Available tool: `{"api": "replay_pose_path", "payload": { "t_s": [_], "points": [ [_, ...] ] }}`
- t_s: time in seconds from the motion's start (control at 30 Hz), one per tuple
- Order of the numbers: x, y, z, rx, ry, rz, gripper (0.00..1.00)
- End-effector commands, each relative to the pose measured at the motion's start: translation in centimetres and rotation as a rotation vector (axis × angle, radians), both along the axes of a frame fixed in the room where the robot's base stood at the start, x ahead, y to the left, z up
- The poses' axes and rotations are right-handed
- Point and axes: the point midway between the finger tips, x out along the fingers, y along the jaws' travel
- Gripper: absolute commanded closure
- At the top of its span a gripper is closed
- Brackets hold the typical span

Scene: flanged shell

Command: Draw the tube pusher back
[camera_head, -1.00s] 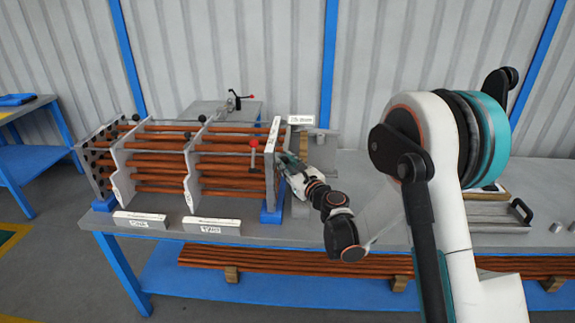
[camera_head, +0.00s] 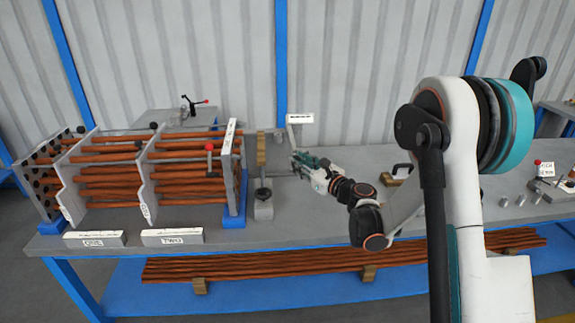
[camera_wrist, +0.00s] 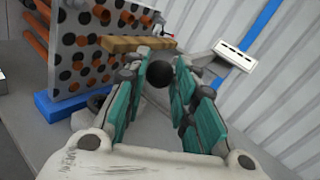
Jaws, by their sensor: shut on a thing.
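My gripper (camera_head: 300,165) is to the right of the shell's perforated end plate (camera_head: 231,170), clear of it. In the wrist view its teal fingers (camera_wrist: 160,85) are closed around a black ball knob (camera_wrist: 159,74), which looks like the handle of the tube pusher. A thin rod seems to run from the gripper toward a small grey stand, but its join to the knob is hidden. The end plate (camera_wrist: 98,45) shows rows of dark and copper-coloured holes. Copper tubes (camera_head: 185,172) lie through the upright plates of the frame.
A wooden bar (camera_head: 262,150) and the grey stand (camera_head: 263,210) are between the plate and my gripper. A white label sign (camera_head: 300,118) stands behind. Label blocks (camera_head: 172,236) sit at the table's front edge. Spare tubes (camera_head: 300,267) lie on the lower shelf.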

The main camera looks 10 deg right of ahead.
Motion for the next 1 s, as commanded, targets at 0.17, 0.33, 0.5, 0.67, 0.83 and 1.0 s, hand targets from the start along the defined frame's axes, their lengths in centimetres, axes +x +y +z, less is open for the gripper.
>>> {"api": "replay_pose_path", "payload": {
  "t_s": [0.17, 0.33, 0.5, 0.67, 0.83, 1.0],
  "points": [
    [0.0, -0.6, 0.0, -0.001, 0.0, -0.002, 1.0],
    [0.0, -0.6, 0.0, -0.001, 0.0, -0.004, 1.0],
    [0.0, -0.6, 0.0, -0.001, -0.001, -0.005, 0.54],
    [0.0, -0.5, 0.0, -0.001, 0.0, -0.003, 0.54],
    [-0.1, -0.5, 0.0, 0.0, 0.0, -0.002, 0.54],
    [-1.3, -1.3, 0.0, 0.0, 0.0, -0.002, 0.54]
  ]
}}
